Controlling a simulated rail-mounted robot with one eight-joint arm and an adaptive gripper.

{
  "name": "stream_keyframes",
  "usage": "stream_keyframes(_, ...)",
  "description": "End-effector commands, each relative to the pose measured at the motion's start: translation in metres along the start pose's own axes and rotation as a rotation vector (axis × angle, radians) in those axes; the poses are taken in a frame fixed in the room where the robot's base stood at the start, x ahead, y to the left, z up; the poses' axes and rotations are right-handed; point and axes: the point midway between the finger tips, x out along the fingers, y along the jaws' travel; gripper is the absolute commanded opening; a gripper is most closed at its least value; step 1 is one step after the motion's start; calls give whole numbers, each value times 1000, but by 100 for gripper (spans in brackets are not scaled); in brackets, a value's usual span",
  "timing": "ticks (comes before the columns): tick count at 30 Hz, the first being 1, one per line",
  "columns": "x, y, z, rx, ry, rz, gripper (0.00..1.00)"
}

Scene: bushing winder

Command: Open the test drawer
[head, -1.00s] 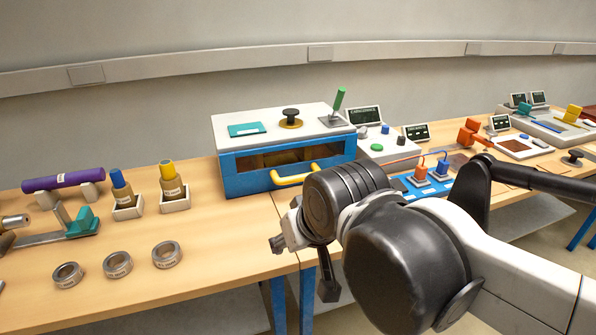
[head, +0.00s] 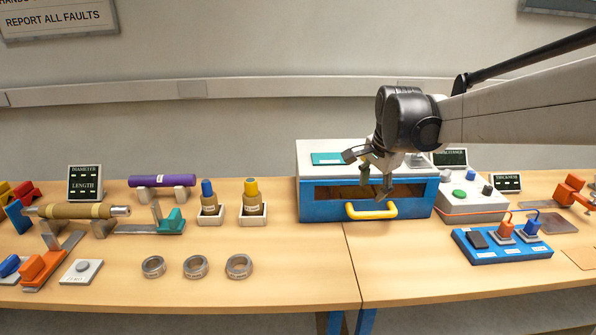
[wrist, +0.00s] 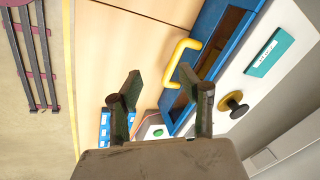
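The test drawer is the blue and white box (head: 320,209) on the bench, with a yellow handle (head: 371,212) on its blue front and a dark window above the handle. It looks closed. My gripper (head: 376,193) hangs in front of and above the box front, close to the handle in the head view. In the wrist view my gripper (wrist: 163,90) has its two fingers spread with nothing between them. There the yellow handle (wrist: 178,62) lies beyond the fingertips, apart from them, and the blue front (wrist: 208,22) runs behind it.
A grey console with a green button (head: 459,193) stands right of the box, with a blue terminal board (head: 493,254) before it. Two small bushings in white holders (head: 253,219) stand to the left. Several metal rings (head: 196,266) lie at the front left. The bench before the handle is clear.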

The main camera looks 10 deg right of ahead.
Motion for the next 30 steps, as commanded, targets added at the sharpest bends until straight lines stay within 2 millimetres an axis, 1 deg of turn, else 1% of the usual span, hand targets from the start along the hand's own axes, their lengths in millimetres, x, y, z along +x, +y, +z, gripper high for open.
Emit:
stream_keyframes(1, 6, -8, -14, 54, -5, 13, 38)
stream_keyframes(6, 33, -25, -52, 248, -19, 59, 38)
stream_keyframes(9, 49, -32, -71, 350, -25, 84, 38)
stream_keyframes(12, 62, -36, -86, 429, -28, 104, 38)
stream_keyframes(16, 73, -38, -96, 490, -30, 119, 38)
stream_keyframes(23, 88, -38, -99, 513, -30, 124, 38)
stream_keyframes(26, 102, -36, -98, 512, -30, 124, 38)
stream_keyframes(30, 128, -33, -96, 511, -30, 124, 38)
